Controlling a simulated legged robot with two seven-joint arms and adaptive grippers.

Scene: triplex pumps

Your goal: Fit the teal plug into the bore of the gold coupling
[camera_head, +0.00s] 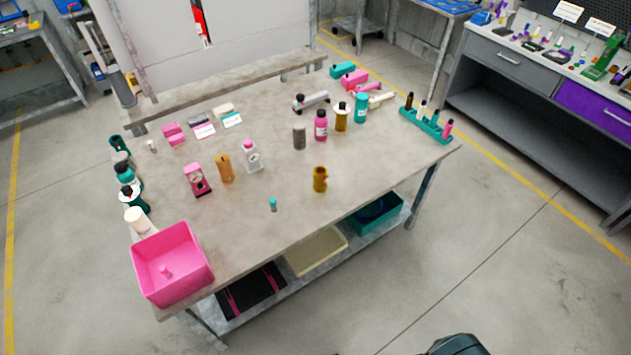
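The small teal plug (273,204) stands on the table near its front edge, left of the gold coupling. The gold coupling (320,179) stands upright near the front edge, with a small side port on its right. The depth of its bore is too small to tell. Plug and coupling are apart, with bare tabletop between them. Neither of my grippers shows in the head view; a dark part at the bottom right edge is probably mine.
The table (250,250) is clear around both parts. A pink bin (172,264) sits at the front left corner. Bottles and gauges stand behind, such as a pink gauge (196,180) and a grey cylinder (299,137). A teal rack (427,124) is at the right end.

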